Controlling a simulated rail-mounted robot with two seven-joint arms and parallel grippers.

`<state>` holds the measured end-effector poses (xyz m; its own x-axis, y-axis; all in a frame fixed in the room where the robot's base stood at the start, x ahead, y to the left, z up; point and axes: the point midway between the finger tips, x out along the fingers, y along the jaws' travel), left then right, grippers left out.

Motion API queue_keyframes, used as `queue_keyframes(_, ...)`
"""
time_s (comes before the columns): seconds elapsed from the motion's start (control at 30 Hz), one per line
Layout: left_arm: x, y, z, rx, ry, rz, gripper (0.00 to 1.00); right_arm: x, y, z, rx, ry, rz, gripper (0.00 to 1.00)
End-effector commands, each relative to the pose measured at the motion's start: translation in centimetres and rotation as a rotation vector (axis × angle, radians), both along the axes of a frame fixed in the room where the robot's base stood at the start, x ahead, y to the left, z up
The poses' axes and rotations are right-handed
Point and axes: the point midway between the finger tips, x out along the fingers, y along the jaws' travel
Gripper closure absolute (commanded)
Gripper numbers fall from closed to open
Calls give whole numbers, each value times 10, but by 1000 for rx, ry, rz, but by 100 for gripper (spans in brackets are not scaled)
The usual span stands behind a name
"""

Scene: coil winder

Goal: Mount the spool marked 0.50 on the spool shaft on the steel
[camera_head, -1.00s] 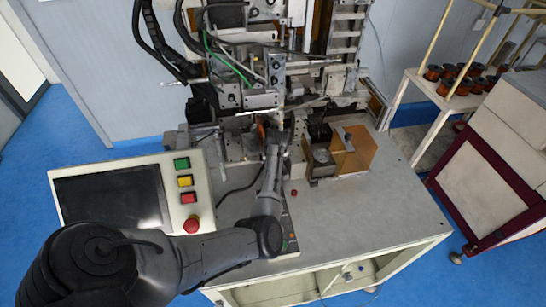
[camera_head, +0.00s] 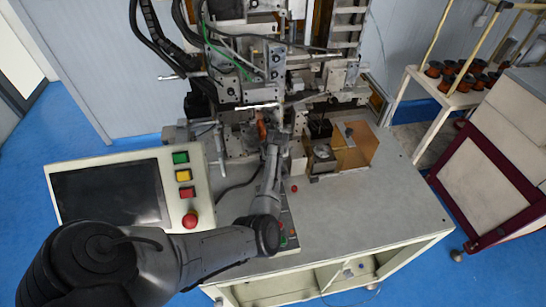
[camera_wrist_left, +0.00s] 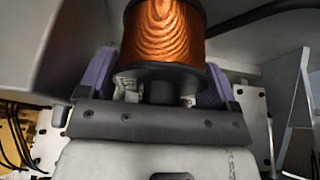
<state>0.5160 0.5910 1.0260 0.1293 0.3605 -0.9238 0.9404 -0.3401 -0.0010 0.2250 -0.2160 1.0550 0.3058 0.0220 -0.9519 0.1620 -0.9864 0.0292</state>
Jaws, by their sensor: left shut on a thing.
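My left gripper (camera_wrist_left: 158,82) is shut on a spool (camera_wrist_left: 163,30) of copper wire with dark flanges, seen close in the left wrist view between purple finger pads. No 0.50 mark can be read on it. In the head view my left gripper (camera_head: 274,137) reaches in among the steel plates of the coil winder (camera_head: 238,140), with the spool's orange-copper colour (camera_head: 262,129) showing just left of it. I cannot make out the spool shaft, nor whether the spool touches it. My right gripper is not in view.
A control panel (camera_head: 108,192) with a dark screen and coloured buttons stands left of my arm. An amber clear cover (camera_head: 362,148) stands right of the gripper. The bench top (camera_head: 370,210) is mostly clear at front right. Several copper spools (camera_head: 452,75) stand on a rack at right.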

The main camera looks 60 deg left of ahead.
Motion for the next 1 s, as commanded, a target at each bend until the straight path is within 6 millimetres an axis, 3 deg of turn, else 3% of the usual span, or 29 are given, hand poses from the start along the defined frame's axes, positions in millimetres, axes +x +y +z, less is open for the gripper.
queue_keyframes(0.57,0,1,-14,2,-2,1,60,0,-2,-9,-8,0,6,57)
queue_keyframes(0.6,1,1,-13,3,-3,1,13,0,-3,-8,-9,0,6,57)
queue_keyframes(0.73,0,1,-13,2,-2,1,0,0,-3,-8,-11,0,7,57)
queue_keyframes(1.0,0,-1,-16,-2,1,-1,0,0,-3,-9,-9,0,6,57)
